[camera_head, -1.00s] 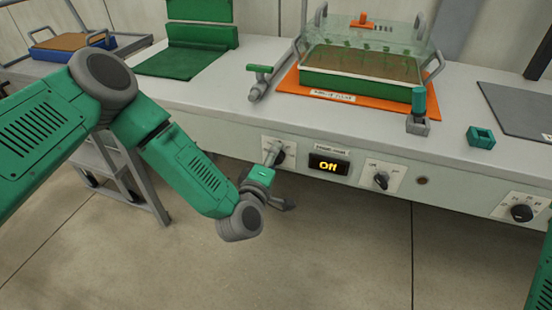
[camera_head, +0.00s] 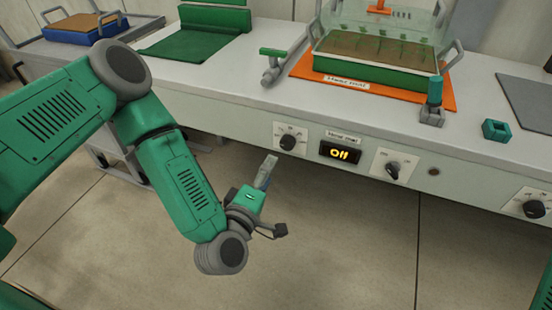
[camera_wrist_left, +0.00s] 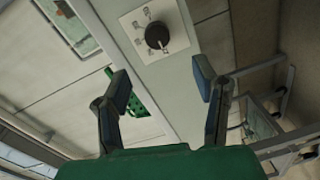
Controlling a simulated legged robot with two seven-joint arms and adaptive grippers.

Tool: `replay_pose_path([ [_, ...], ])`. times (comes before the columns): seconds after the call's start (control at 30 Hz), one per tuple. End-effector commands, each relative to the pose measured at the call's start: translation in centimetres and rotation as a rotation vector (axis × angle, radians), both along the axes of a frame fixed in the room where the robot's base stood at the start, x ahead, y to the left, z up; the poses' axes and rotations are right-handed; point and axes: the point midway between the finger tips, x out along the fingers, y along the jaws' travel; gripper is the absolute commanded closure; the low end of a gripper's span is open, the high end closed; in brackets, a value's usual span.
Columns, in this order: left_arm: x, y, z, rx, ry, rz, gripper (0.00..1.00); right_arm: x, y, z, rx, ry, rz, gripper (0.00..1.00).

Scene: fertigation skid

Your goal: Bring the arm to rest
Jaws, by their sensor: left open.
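My left gripper (camera_head: 273,198) is open and empty, held in front of the bench's front panel (camera_head: 228,117) and below the left dial. Its two fingers also show apart in the left wrist view (camera_wrist_left: 162,88), with nothing between them. The left dial (camera_head: 288,142) is a black knob on a white plate. A dial on a white plate also shows beyond the fingers in the wrist view (camera_wrist_left: 157,37), clear of them. My left arm is bent at the elbow. My right gripper is out of view.
The bench top carries a green seedling tray (camera_head: 375,73) on an orange mat (camera_head: 300,66), a green valve handle (camera_head: 274,52) and a small green block (camera_head: 496,130). A grey cart (camera_head: 110,155) stands at left. Open floor (camera_head: 340,250) lies below the gripper.

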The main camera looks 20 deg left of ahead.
Motion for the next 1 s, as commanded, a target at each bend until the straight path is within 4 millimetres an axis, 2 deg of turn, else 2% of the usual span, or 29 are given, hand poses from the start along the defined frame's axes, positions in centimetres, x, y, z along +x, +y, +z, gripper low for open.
replay_pose_path([
  [0.13,-1.0,0.0,0.1,0.0,-0.001,0.0,0.46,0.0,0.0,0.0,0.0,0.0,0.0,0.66],
  [0.63,-1.1,0.0,0.1,0.001,0.002,-0.003,0.46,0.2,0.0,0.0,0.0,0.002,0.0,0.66],
  [0.73,-1.6,-0.8,-0.7,0.045,0.047,-0.05,0.46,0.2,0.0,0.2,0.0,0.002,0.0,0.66],
  [0.87,-4.6,-2.9,-4.0,0.238,0.23,-0.248,0.46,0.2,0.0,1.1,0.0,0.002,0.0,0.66],
  [0.93,-7.7,-3.3,-6.6,0.401,0.378,-0.401,0.46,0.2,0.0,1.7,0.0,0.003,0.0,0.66],
  [1.0,-11.4,-2.4,-9.2,0.576,0.536,-0.558,0.46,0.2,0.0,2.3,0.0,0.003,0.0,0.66],
])
